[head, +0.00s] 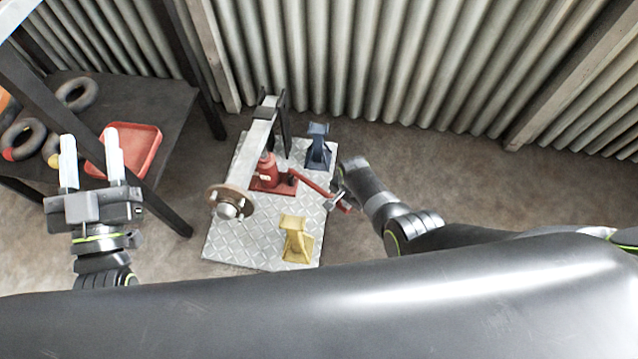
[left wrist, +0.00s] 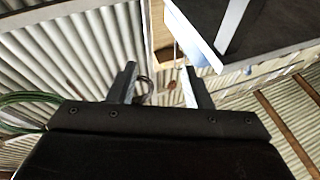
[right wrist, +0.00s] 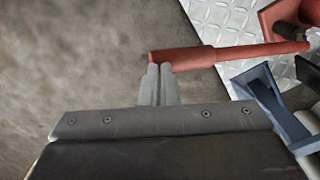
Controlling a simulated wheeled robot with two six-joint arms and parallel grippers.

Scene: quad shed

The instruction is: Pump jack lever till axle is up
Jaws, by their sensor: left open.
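A red bottle jack (head: 266,173) stands on a diamond-plate sheet (head: 235,245). Its red lever (head: 312,184) slopes down to the right; the lever also crosses the right wrist view (right wrist: 220,53). A grey axle beam (head: 258,137) passes over the jack, with a round rusty hub (head: 229,203) at its near end. My right gripper (head: 337,196) is at the lever's outer end. In the right wrist view its fingers (right wrist: 157,68) are together, with their tips at the lever and the lever lying across them. My left gripper (head: 90,160) is open and empty, away to the left.
A blue stand (head: 319,147) and a yellow stand (head: 296,240) stand on the plate. A dark bench (head: 165,100) on the left holds a red tray (head: 137,146) and several rings. A corrugated wall (head: 400,60) closes the back. The floor to the right is clear.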

